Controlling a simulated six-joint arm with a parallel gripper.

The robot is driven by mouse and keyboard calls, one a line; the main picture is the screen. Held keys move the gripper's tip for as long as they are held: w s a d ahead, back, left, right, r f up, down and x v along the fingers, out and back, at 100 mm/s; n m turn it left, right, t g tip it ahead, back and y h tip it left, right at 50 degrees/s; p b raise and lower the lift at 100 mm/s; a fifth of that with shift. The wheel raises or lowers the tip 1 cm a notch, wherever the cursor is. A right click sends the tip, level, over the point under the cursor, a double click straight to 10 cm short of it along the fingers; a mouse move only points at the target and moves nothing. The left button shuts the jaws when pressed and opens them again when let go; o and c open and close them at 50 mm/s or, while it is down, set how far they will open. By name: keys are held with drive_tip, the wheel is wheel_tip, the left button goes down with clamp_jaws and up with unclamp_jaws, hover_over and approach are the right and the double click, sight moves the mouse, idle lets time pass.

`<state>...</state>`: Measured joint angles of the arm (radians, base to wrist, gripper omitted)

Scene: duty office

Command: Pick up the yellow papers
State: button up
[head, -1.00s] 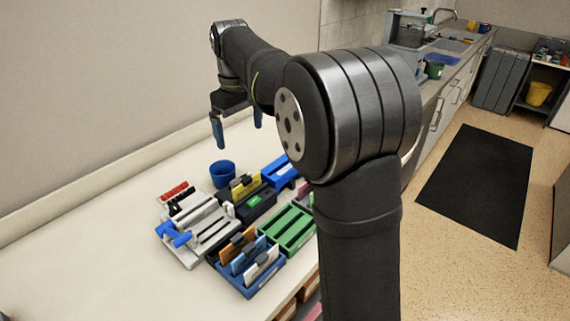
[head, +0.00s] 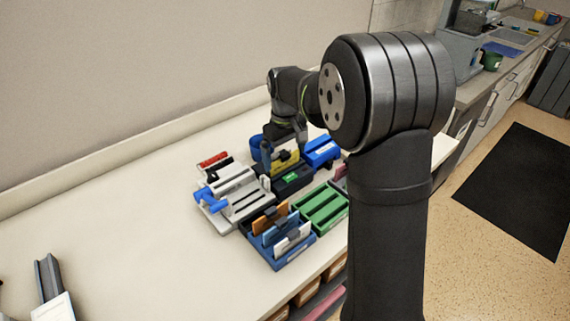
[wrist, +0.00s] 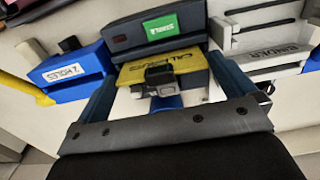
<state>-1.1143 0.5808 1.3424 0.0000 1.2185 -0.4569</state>
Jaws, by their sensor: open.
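My gripper (head: 280,158) is at the papers, partly hidden behind my own arm. In the wrist view my gripper (wrist: 163,70) is open, with one blue finger to each side of the clip and papers. The clip lies between the fingers, and I see no finger closed on it.
A grey-white device (head: 232,198) is left. The table's left is mostly clear.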

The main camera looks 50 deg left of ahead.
drive_tip(key=shift+f, duration=0.8)
drive_tip(key=c, duration=0.7)
drive_tip(key=shift+r, duration=0.15)
wheel_tip(320, 180, up, 4)
drive_tip(key=shift+f, duration=0.1)
drive_tip(key=w+d+r, duration=0.6)
drive_tip(key=d+r, duration=0.1)
drive_tip(key=d, duration=0.2)
drive_tip(key=s+d+f, duration=0.5)
drive_tip(key=s+d, duration=0.1)
drive_tip(key=shift+w+f, duration=0.2)
drive_tip(key=shift+f, duration=3.85)
